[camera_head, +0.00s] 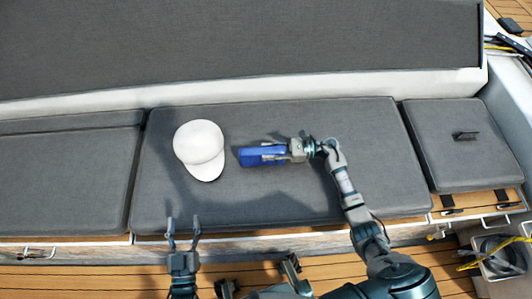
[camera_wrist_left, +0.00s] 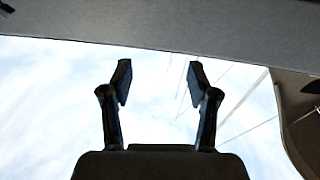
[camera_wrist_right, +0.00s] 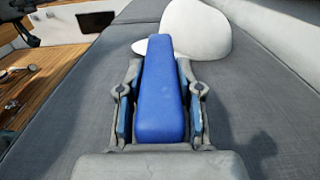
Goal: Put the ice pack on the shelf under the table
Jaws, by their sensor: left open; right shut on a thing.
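The blue ice pack (camera_head: 250,157) is over the middle grey cushion in the head view. My right gripper (camera_head: 276,152) is shut on it. In the right wrist view the ice pack (camera_wrist_right: 160,95) lies lengthwise between both fingers and sticks out past them. I cannot tell whether it touches the cushion. My left gripper (camera_head: 184,226) is open and empty, near the front edge of the cushion. In the left wrist view its fingers (camera_wrist_left: 160,85) are apart against the sky. No table or shelf under it can be made out.
A white cap (camera_head: 199,148) lies on the middle cushion (camera_head: 345,115), left of the ice pack. A small dark object (camera_head: 465,136) sits on the right cushion. A crate with rope (camera_head: 500,258) stands at the lower right. Wooden deck (camera_head: 80,278) runs along the front.

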